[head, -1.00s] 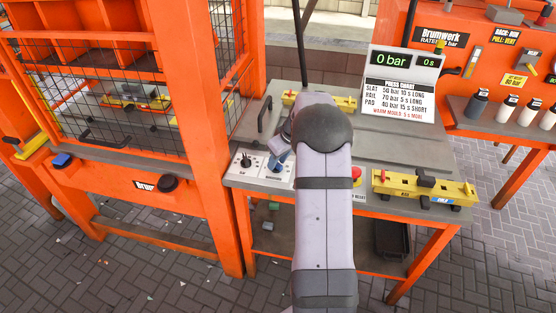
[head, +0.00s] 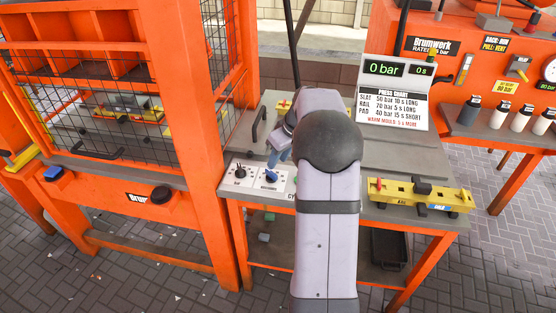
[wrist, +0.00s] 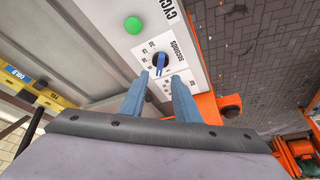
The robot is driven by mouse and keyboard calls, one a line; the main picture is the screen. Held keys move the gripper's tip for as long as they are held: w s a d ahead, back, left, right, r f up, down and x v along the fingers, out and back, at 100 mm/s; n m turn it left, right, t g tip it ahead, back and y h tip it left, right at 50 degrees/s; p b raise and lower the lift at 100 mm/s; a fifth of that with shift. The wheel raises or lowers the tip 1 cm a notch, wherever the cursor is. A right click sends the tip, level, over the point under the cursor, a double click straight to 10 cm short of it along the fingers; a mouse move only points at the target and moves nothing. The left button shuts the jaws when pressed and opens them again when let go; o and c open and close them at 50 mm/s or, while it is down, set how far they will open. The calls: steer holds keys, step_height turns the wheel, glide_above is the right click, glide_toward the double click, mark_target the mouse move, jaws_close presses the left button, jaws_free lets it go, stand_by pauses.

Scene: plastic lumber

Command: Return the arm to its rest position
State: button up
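My arm (head: 328,220) reaches from the bottom over the grey bench, bent at a dark rounded joint. My gripper (head: 273,162) is above the control panel (head: 243,184), close to the seconds dial (head: 270,177). In the wrist view my gripper (wrist: 157,85) has its two blue-grey fingers apart with nothing between them. The seconds dial's dark knob with a blue pointer (wrist: 159,62) shows just beyond the fingertips, apart from them as far as I can tell. The bar dial (head: 240,171) is to its left. A green button (wrist: 133,25) sits on the panel.
An orange caged press (head: 205,200) stands close on the left. A display (head: 397,68) reads 0 bar and 0 s. Several bottles (head: 520,118) stand on the right shelf.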

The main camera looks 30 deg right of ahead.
steer(key=s+a+r+m+g+p, duration=0.1)
steer(key=s+a+p, duration=0.1)
steer(key=s+a, duration=0.55)
steer(key=s+a+r+g+p, duration=0.1)
steer(key=s+a+g+p, duration=0.2)
steer(key=a, duration=0.8)
steer(key=s+a+p, duration=0.1)
steer(key=s+a, duration=0.2)
steer(key=s, duration=0.5)
steer(key=s+a+p, duration=0.1)
steer(key=s+a, duration=0.3)
steer(key=s, duration=0.4)
step_height(320, 180, down, 17)
steer(key=b, duration=1.6)
steer(key=shift+w+f+m+h, duration=0.15)
steer(key=shift+w+m+h, duration=0.15)
steer(key=shift+m, duration=0.1)
steer(key=shift+d, duration=0.1)
